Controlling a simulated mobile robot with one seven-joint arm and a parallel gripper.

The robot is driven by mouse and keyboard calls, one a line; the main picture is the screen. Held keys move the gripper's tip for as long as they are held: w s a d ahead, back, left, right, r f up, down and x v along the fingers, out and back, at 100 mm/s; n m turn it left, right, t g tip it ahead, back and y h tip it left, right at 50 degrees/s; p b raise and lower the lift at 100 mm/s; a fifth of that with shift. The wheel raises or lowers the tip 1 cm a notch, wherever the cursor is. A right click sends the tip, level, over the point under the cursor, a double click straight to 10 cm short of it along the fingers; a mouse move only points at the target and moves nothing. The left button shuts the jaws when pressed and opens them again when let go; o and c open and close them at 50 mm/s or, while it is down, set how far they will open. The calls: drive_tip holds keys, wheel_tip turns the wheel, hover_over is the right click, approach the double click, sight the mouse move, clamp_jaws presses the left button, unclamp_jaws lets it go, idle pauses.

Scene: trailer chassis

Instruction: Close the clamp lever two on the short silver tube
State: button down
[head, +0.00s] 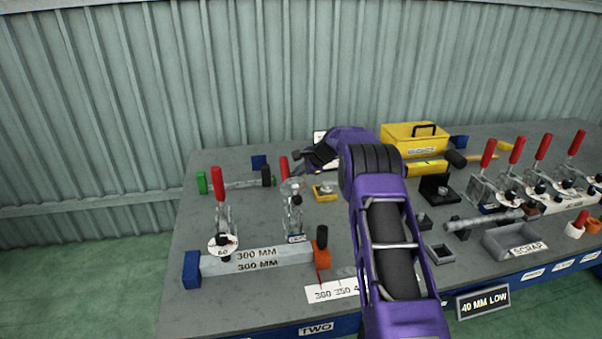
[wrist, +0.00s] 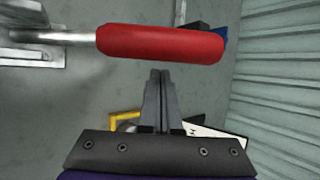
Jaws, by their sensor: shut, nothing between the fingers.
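Two toggle clamps with red levers stand on the left of the grey bench. The left clamp's red lever (head: 217,184) is upright. The second clamp's red lever (head: 284,166) also stands up, beside my gripper (head: 302,154). In the wrist view this red handle (wrist: 160,43) lies across the picture, just beyond the tips of my gripper (wrist: 158,74). The fingers are together and empty, with a small gap to the handle. A short silver tube (head: 243,184) lies behind the clamps, between a green end and a black knob. The clamp labels are too small to read surely.
A silver bar marked 300 MM (head: 257,257) lies in front, between a blue block (head: 191,270) and an orange stop (head: 322,257). A yellow case (head: 414,137), a scrap tray (head: 515,240) and several red-levered clamps occupy the right. A corrugated wall stands behind.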

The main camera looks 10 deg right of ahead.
drive_tip(key=shift+s+a+r, duration=0.65)
drive_tip(key=shift+s+r, duration=0.15)
drive_tip(key=shift+r, duration=0.15)
drive_tip(key=shift+b, duration=0.4)
